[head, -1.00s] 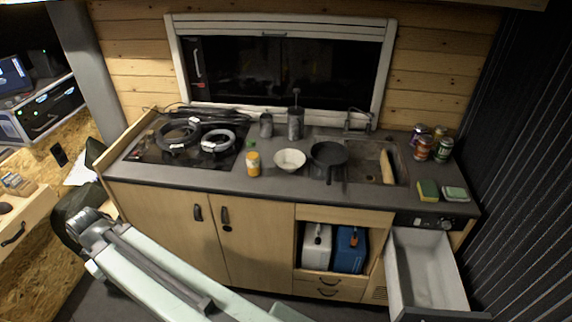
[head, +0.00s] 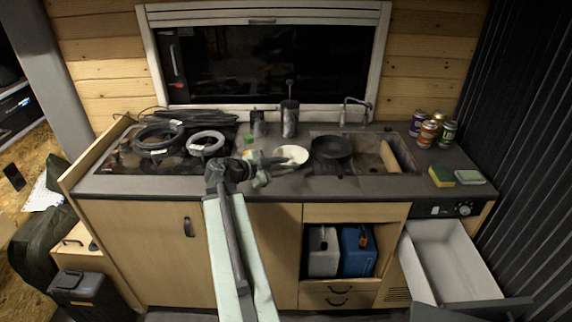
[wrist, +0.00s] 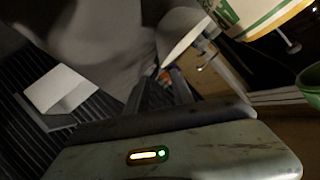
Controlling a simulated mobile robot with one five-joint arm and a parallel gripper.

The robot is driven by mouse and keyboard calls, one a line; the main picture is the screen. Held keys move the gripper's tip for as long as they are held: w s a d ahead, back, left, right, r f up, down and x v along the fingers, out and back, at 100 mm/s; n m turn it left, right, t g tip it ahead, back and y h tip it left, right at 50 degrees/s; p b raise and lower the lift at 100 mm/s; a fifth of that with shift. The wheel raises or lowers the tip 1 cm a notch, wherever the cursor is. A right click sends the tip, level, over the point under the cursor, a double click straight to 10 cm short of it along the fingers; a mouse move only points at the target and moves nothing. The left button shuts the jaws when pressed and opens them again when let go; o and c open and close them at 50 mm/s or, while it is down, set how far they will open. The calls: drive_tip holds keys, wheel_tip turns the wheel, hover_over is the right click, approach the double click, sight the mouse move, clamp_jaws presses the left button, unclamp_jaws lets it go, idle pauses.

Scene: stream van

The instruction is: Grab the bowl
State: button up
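The pale bowl (head: 293,155) stands on the counter in the head view, left of the dark pan. My gripper (head: 268,168) is at the bowl's left edge, low over the counter. Its fingers overlap the rim in the picture, and I cannot tell whether they grip it. In the wrist view a pale curved shape, likely the bowl (wrist: 182,34), shows at the top, partly cut by dark gripper parts. The finger gap is not clear there.
A dark pan (head: 332,148) stands close right of the bowl, before the sink. Coiled hoses (head: 160,140) lie at left. A labelled container (wrist: 262,14) is close in the wrist view. Cans (head: 428,134) and a sponge (head: 441,176) are at right. A drawer (head: 452,262) is open.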

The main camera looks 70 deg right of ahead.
drive_tip(key=b+x, duration=0.1)
drive_tip(key=x, duration=0.2)
drive_tip(key=w+b+x, duration=0.1)
drive_tip(key=x, duration=0.2)
drive_tip(key=shift+s+d+f, duration=0.25)
drive_tip(key=shift+d+f, duration=0.1)
drive_tip(key=shift+d, duration=0.15)
clamp_jaws()
idle(0.9)
